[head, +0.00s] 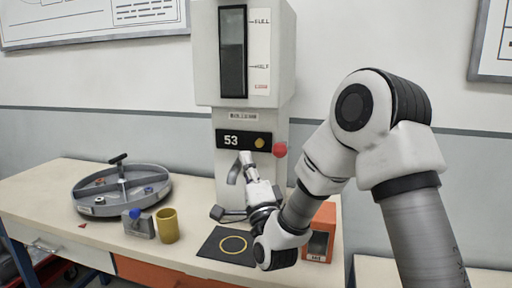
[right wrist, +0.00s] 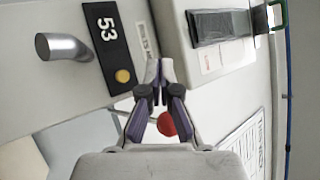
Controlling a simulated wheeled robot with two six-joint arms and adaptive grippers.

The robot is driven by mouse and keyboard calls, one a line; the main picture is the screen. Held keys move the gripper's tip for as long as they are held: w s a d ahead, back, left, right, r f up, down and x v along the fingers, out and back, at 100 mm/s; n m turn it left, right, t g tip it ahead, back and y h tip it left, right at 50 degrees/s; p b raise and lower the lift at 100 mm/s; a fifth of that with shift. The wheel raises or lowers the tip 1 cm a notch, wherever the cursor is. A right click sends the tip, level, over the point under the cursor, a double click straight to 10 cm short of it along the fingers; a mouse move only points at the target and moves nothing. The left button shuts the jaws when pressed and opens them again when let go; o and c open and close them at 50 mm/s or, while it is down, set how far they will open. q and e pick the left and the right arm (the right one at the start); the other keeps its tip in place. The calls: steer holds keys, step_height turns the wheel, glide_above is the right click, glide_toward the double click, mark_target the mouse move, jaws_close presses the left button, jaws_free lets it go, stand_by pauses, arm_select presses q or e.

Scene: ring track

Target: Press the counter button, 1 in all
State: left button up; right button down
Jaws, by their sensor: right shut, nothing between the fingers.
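A tall white dispenser (head: 242,60) stands on the bench. Its black counter panel (head: 230,140) reads 53, and a round yellow button (head: 259,143) sits at the panel's right end. In the right wrist view the panel (right wrist: 105,35) appears turned sideways, with the yellow button (right wrist: 122,76) left of the fingertips. My right gripper (head: 246,160) is shut and empty, in front of the dispenser just below the panel. Its fingertips (right wrist: 153,68) look apart from the button, though the gap in depth is hard to judge. My left gripper is not in view.
A red knob (head: 279,150) is at the dispenser's right side. A grey spout (head: 234,173) is below the panel. A black mat with a yellow ring (head: 233,244), a yellow cup (head: 167,226), a divided round tray (head: 80,208) and an orange box (head: 320,232) are on the bench.

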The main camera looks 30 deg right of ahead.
mark_target(256, 142)
steer(key=w+d+p, duration=0.1)
steer(key=w+d, duration=0.2)
steer(key=w+d+p, duration=0.1)
steer(key=w+d, duration=0.2)
steer(key=d, duration=0.1)
steer(key=shift+w+f, duration=0.1)
steer(key=shift+f, duration=0.1)
stand_by(1.5)
steer(key=shift+w+d, duration=0.2)
steer(key=shift+w+d, duration=0.6)
steer(key=shift+d, duration=0.05)
stand_by(1.1)
steer(key=shift+s+a, duration=0.1)
steer(key=shift+s+a+b, duration=0.65)
steer(key=shift+s+a, duration=0.05)
steer(key=shift+a, duration=0.1)
